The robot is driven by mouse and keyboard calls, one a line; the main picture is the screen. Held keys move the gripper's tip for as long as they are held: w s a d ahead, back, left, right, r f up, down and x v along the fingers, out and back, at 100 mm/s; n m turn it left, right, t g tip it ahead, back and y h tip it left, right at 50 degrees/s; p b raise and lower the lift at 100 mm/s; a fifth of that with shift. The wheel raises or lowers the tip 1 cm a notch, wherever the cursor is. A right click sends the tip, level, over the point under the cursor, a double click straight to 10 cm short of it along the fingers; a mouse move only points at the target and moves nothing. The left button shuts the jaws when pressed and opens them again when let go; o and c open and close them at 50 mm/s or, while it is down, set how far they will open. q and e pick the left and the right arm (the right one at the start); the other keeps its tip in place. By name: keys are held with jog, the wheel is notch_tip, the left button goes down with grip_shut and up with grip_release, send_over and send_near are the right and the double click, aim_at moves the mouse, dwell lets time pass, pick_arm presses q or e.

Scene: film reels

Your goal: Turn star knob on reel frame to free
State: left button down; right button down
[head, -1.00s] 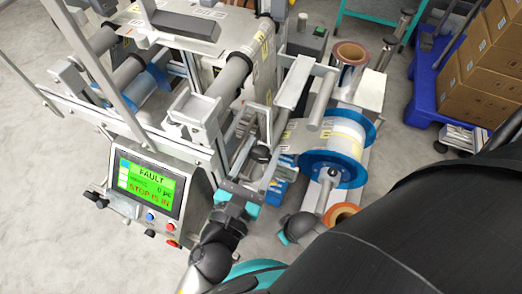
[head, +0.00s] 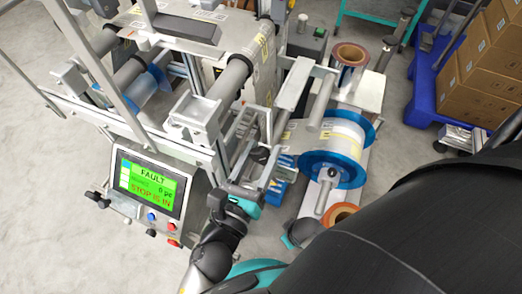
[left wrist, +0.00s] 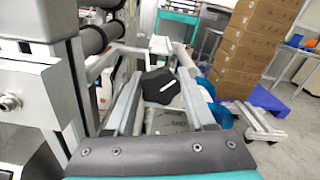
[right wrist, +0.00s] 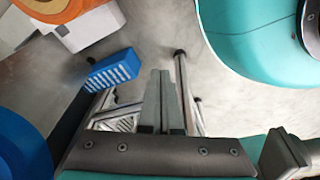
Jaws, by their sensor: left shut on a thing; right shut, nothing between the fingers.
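The black star knob (left wrist: 158,87) with a white pointer line sits between the two fingers of my left gripper (left wrist: 160,95) in the left wrist view. The fingers are shut on it. The pointer line slants up to the right there. In the head view the knob (head: 261,155) is a small dark shape on the reel frame, just above my left gripper (head: 256,172). My right gripper (right wrist: 164,85) is shut and empty in the right wrist view, pointing over the floor. The full reel (head: 343,140) with blue flanges stands right of the knob.
The control panel (head: 148,190) shows FAULT and STOP IS IN on a green screen. An orange-cored roll (head: 349,56) stands behind the full reel. A blue slotted block (right wrist: 112,70) shows in the right wrist view. Boxes (head: 489,68) on a blue pallet stand at the right.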

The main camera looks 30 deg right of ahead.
pick_arm(q)
jog(key=shift+c, duration=1.2)
grip_release()
jog(key=v, duration=1.5)
jog(key=shift+b, duration=0.35)
jog(key=shift+s, duration=0.1)
